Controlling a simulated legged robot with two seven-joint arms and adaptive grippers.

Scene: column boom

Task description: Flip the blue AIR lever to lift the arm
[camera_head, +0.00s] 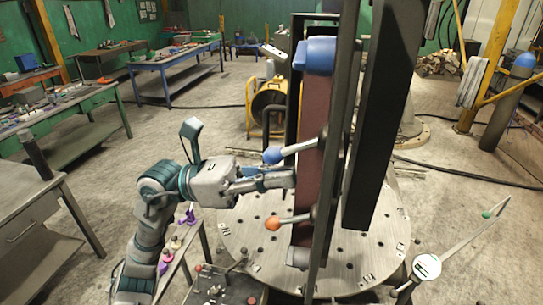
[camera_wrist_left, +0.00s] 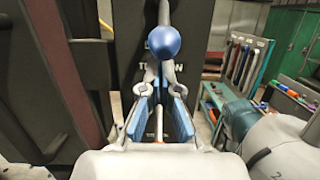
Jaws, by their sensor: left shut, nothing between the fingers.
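The blue-balled lever (camera_head: 272,155) sticks out to the left from the dark column, its grey rod sloping slightly down to the ball. In the left wrist view its blue ball (camera_wrist_left: 163,42) is just beyond and above the fingertips, with the rod rising behind it. My left gripper (camera_head: 288,180) is shut and empty, just below the blue ball and close to the column face; its fingers also show in the wrist view (camera_wrist_left: 160,78). I cannot tell whether they touch the lever. An orange-balled lever (camera_head: 272,222) sits lower on the column. My right gripper is out of view.
The column stands on a round perforated steel plate (camera_head: 258,262). A blue cap (camera_head: 315,55) sits high on the column. Floor is open between the benches.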

